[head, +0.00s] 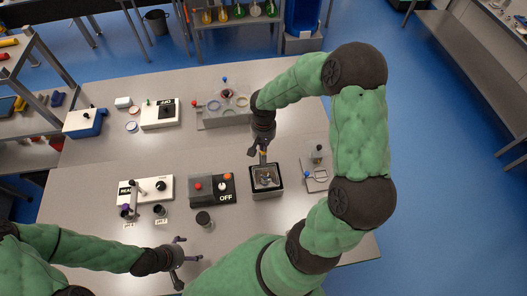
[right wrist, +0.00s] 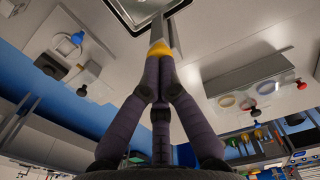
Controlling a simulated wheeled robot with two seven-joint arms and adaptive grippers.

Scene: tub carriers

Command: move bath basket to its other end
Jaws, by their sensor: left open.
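A square dark bath with a pale rim (head: 266,193) stands right of the middle of the table; metal and small parts show inside it. A grey upright strip with a yellow grip (right wrist: 160,48) rises from it, seemingly the basket's handle; the basket body is hard to make out. My right gripper (head: 263,150) is above the bath's back edge, pointing down. In the right wrist view its fingers (right wrist: 158,65) come together on the yellow grip. My left gripper (head: 186,250) is open and empty near the table's front edge, away from the bath.
A small plate with fittings (head: 317,174) lies to the right. A ring stand (head: 225,110) is behind. A dark cup (head: 204,219) stands in front.

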